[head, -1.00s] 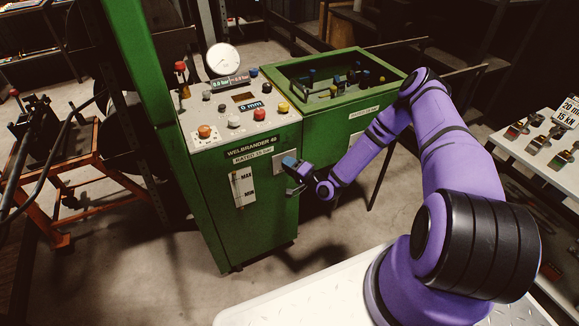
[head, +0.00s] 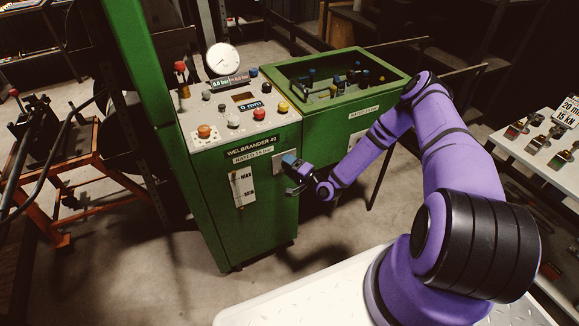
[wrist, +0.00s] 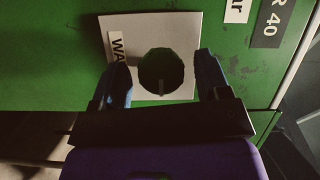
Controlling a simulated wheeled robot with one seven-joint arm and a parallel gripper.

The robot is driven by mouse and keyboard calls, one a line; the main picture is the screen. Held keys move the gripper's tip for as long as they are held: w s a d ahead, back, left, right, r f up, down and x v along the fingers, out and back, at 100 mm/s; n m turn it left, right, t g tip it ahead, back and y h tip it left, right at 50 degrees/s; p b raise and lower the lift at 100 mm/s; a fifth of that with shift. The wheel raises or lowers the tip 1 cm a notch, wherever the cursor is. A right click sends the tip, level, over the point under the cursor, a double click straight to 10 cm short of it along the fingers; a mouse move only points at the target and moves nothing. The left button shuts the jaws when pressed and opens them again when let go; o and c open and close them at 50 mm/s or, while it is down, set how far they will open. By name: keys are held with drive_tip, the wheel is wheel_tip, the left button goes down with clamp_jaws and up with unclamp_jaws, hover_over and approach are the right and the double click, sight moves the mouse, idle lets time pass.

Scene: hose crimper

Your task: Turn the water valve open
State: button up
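The water valve shows in the wrist view as a dark round knob (wrist: 161,70) with a pointer ridge at its lower edge. It sits on a white plate (wrist: 186,28) with a partly covered label reading "WA". My gripper (wrist: 162,63) is open, with one blue finger on each side of the knob and a visible gap to both. In the head view my gripper (head: 290,162) is at the front of the green machine (head: 225,195). The plate (head: 278,156) shows beside it, and the knob is hidden there. Contact with the knob cannot be told.
The machine's top panel carries several buttons, a display and a round gauge (head: 222,60). A sight gauge marked MAX and MIN (head: 241,188) is left of my gripper. A bench with small fittings (head: 535,150) stands at right. The floor before the machine is clear.

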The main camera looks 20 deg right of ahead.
drive_tip(key=v, duration=1)
drive_tip(key=shift+s, duration=0.4)
drive_tip(key=shift+d, duration=0.1)
